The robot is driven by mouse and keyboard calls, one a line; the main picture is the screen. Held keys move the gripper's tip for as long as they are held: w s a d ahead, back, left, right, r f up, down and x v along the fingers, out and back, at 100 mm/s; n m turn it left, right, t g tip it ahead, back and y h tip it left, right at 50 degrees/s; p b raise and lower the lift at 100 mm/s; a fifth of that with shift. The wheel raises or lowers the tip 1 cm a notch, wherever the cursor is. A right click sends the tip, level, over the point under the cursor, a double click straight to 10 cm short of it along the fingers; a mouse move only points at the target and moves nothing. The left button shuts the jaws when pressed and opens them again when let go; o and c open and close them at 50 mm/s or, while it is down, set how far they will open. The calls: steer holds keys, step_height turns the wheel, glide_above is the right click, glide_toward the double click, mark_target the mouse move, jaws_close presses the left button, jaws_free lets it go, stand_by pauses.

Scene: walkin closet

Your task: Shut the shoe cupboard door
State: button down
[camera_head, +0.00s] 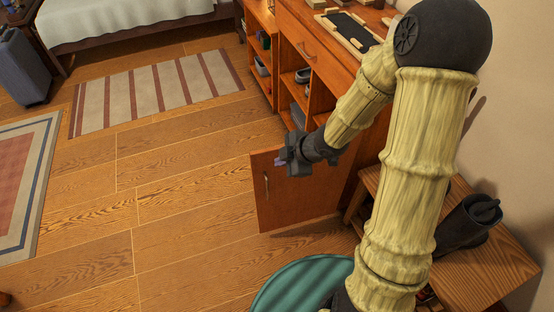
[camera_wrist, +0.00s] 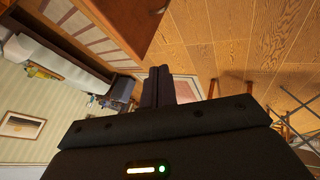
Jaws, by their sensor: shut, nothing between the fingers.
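The shoe cupboard door (camera_head: 292,205) is a reddish-brown wooden panel with a pale vertical handle (camera_head: 266,184). It stands swung open, out from the wooden cabinet (camera_head: 335,72) over the floor. My gripper (camera_head: 279,163) is shut and empty. In the head view it overlaps the door's upper edge; whether it touches the door is unclear. In the wrist view, the shut dark fingers (camera_wrist: 158,84) point into the room, and a brown wooden panel (camera_wrist: 122,28), apparently the door, lies above them. My arm hides part of the cabinet and the hinge side.
Open cabinet shelves (camera_head: 290,92) hold several items. A low wooden bench (camera_head: 490,265) with a black item (camera_head: 466,225) stands at the right. A striped rug (camera_head: 155,92), a bordered rug (camera_head: 48,180), a bed (camera_head: 120,20) and a suitcase (camera_head: 20,65) lie beyond. Floor left of the door is clear.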

mark_target(257, 160)
steer(key=w+a+f+b, duration=0.1)
steer(key=w+f, duration=0.1)
steer(key=w+a+f+b, duration=0.1)
steer(key=w+a+f, duration=0.1)
steer(key=w+a+f+b, duration=0.1)
steer(key=w+f, duration=0.1)
steer(key=f, duration=0.1)
steer(key=shift+w+a, duration=0.3)
steer(key=shift+w, duration=0.05)
steer(key=shift+w+a, duration=0.1)
steer(key=shift+w, duration=0.2)
steer(key=shift+w, duration=0.1)
